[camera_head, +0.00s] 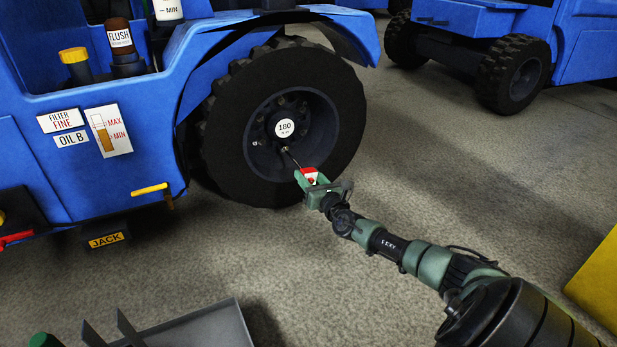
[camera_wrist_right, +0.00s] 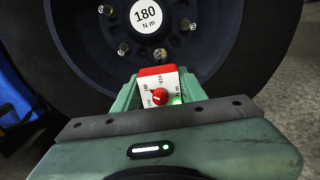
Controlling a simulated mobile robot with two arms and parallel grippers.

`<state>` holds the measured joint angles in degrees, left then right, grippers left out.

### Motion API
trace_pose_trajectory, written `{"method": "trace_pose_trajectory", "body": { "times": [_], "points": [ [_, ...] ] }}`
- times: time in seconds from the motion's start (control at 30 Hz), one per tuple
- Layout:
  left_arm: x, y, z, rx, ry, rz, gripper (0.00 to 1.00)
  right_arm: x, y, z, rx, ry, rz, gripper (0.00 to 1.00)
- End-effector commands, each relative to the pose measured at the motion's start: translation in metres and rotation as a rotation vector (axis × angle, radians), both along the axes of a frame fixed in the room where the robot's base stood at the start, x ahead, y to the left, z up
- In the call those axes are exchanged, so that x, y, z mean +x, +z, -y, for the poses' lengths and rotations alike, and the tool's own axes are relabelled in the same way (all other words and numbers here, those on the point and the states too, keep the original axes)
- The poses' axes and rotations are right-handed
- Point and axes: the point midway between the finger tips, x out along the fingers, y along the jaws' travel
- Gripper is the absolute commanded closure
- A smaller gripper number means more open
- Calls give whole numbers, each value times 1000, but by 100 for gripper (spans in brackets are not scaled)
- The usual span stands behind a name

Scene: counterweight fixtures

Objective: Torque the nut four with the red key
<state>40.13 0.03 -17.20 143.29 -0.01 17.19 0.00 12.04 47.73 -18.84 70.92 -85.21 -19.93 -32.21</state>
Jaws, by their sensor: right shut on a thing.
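My right gripper (camera_head: 311,181) is shut on the red key (camera_head: 309,172) in front of the wheel (camera_head: 283,128). The key's thin dark shaft reaches up to a lower nut on the hub; contact cannot be told for sure. In the right wrist view the gripper (camera_wrist_right: 158,90) holds the key (camera_wrist_right: 158,71), which has a white scale face, a red knob and a green light. The nut (camera_wrist_right: 160,55) shows just above the key's top. Other nuts (camera_wrist_right: 124,49) and (camera_wrist_right: 188,24) surround the "180 N m" hub disc (camera_wrist_right: 146,15). Nut numbers are too small to read. My left gripper is not in view.
The blue vehicle (camera_head: 60,200) fills the left, with bottles and a yellow handle (camera_head: 150,188). A grey tray (camera_head: 200,330) stands at the bottom left. A yellow object (camera_head: 600,280) is at the right edge. Another blue vehicle is behind. The floor between is clear.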

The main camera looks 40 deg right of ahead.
Motion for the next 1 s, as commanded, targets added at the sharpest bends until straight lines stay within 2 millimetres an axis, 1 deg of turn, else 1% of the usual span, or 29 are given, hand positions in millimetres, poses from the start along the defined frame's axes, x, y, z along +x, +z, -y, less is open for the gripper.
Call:
{"method": "trace_pose_trajectory", "body": {
  "times": [0.17,1.0],
  "points": [
    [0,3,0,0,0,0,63,-3,2,-1,-3,0,1,100],
    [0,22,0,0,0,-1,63,-42,2,-12,-5,0,1,100]
  ]
}}
